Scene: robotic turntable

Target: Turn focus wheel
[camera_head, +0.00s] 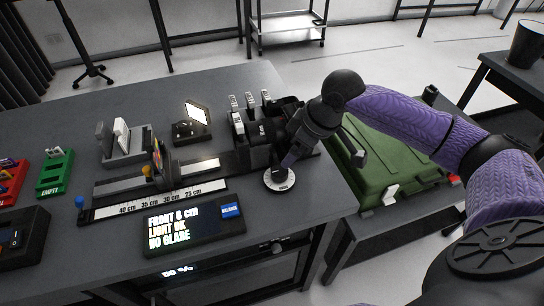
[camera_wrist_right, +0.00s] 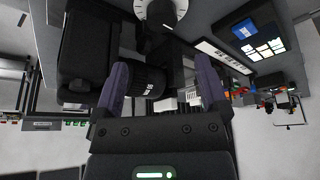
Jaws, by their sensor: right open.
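A round dial with a white marked rim and dark centre (camera_head: 279,185) sits near the table's right front edge; I take it to be the focus wheel, though no label is readable. It also shows at the top of the right wrist view (camera_wrist_right: 178,10). My right gripper (camera_head: 288,160) points down just above and beside it in the head view. In the wrist view its two purple fingers (camera_wrist_right: 162,62) are spread apart, with a dark cylinder (camera_wrist_right: 143,80) seen between or beyond them. Contact cannot be told. My left gripper is not in view.
A lit lamp panel (camera_head: 197,115) and a grey holder (camera_head: 124,148) stand farther back. A green case (camera_head: 385,165) is at right. The back left tabletop is clear.

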